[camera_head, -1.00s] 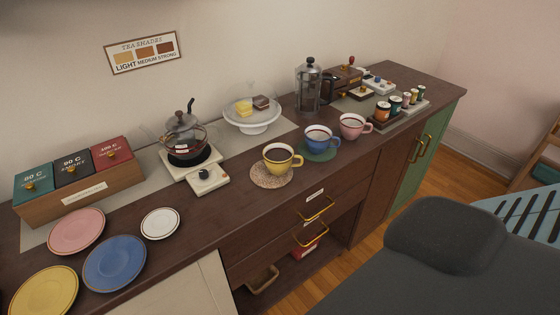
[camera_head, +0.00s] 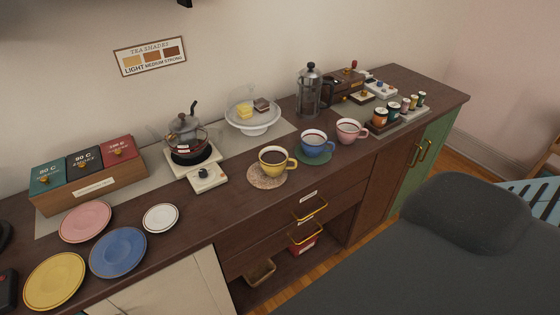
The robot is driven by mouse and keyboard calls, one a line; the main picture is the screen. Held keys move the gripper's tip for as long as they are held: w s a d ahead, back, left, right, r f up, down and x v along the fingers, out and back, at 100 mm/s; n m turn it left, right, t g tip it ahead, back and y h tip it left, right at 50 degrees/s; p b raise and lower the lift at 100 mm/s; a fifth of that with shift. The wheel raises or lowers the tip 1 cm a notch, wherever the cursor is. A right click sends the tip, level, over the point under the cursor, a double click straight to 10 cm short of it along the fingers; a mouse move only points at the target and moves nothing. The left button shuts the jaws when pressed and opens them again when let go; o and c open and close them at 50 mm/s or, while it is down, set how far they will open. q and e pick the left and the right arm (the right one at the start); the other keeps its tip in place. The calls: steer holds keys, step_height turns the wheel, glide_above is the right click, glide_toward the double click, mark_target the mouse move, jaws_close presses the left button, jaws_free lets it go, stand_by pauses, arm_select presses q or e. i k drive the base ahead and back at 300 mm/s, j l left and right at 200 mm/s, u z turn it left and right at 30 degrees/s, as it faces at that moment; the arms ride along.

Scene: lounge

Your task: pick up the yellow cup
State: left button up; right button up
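The yellow cup (camera_head: 273,163) stands upright on a round, speckled tan mat (camera_head: 266,178) near the front edge of the dark wooden counter. It holds dark liquid, and its handle points right. To its right, a blue cup (camera_head: 317,148) with dark liquid stands on a green mat (camera_head: 314,157). A pink cup (camera_head: 351,131) stands further right. Neither of my grippers shows in the head view, so I cannot see whether they are open or shut. Nothing touches the yellow cup except the mat under it.
A glass kettle (camera_head: 186,135) on a white burner stands behind left of the cup. Behind are a domed cake stand (camera_head: 254,117) and a French press (camera_head: 309,92). Several plates lie left. A dark grey chair (camera_head: 465,225) stands in front at right. Bare counter lies left of the mat.

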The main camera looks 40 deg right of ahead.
mark_target(274, 160)
steer(key=l, duration=1.2)
steer(key=l+u, duration=0.1)
steer(key=l, duration=1.05)
steer(key=k+l, duration=0.15)
steer(key=l, duration=1.05)
